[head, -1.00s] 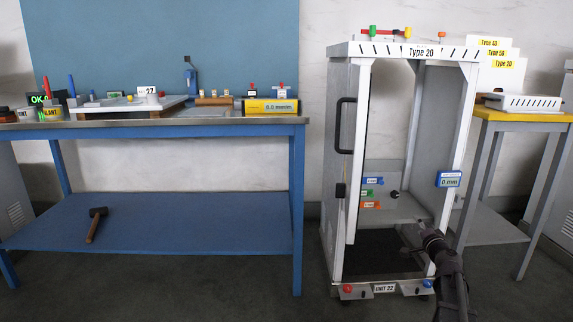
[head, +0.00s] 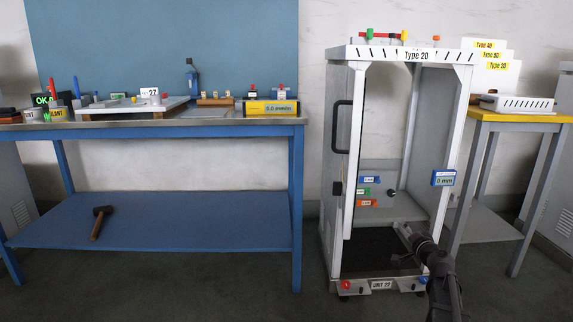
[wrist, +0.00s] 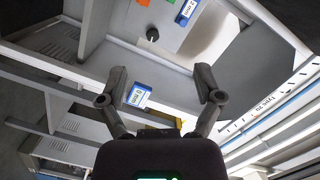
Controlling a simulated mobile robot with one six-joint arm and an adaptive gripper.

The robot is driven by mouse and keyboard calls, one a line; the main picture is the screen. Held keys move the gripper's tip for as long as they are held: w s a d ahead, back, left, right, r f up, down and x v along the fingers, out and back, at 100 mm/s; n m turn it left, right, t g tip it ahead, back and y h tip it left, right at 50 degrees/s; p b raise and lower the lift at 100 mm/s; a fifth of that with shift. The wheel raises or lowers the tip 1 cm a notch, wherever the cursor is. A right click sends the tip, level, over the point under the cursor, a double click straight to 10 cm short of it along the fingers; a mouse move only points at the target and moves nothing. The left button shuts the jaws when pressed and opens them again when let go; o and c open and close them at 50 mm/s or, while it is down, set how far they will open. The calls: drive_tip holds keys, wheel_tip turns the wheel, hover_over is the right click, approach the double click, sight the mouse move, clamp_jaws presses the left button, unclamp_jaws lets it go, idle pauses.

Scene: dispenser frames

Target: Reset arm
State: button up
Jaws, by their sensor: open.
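My gripper (wrist: 160,88) is open and empty in the wrist view, its two fingers spread apart. In the head view my gripper (head: 405,243) is at the lower front of the white dispenser frame (head: 341,52) labelled Type 20, low in its open front; its fingertips are small and dark there. A blue 0 mm display (head: 443,178) is on the frame's right post. It also shows between my fingers in the wrist view (wrist: 138,95), behind them.
Coloured tags (head: 369,203) and a black knob (head: 391,192) are inside the frame. A blue workbench (head: 150,131) stands left, with a mallet (head: 99,222) on its lower shelf. A yellow-topped table (head: 520,117) stands close on the right.

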drive_tip(key=s+a+f+n+g+y+p, duration=0.25)
drive_tip(key=s+a+n+g, duration=0.2)
drive_tip(key=a, duration=0.45)
drive_tip(key=s+a+f+n+g+y+p, duration=0.1)
drive_tip(key=s+a+n+g+p, duration=0.25)
drive_tip(key=s+a, duration=0.45)
drive_tip(key=s+a+n+g+h+p, duration=0.1)
drive_tip(key=s+a+g+h+p, duration=0.3)
drive_tip(key=s, duration=0.4)
drive_tip(key=s+a+n+g+h+p, duration=0.1)
drive_tip(key=s+a+g+h+p, duration=0.15)
drive_tip(key=s+g, duration=0.45)
wheel_tip(320, 180, up, 37)
drive_tip(key=s+d+t+p, duration=0.1)
drive_tip(key=t+p, duration=0.1)
drive_tip(key=p, duration=3.5)
drive_tip(key=shift+s+p, duration=0.25)
drive_tip(key=shift+p, duration=0.15)
drive_tip(key=shift+d+f, duration=0.1)
drive_tip(key=shift+f, duration=0.05)
drive_tip(key=shift+d, duration=0.1)
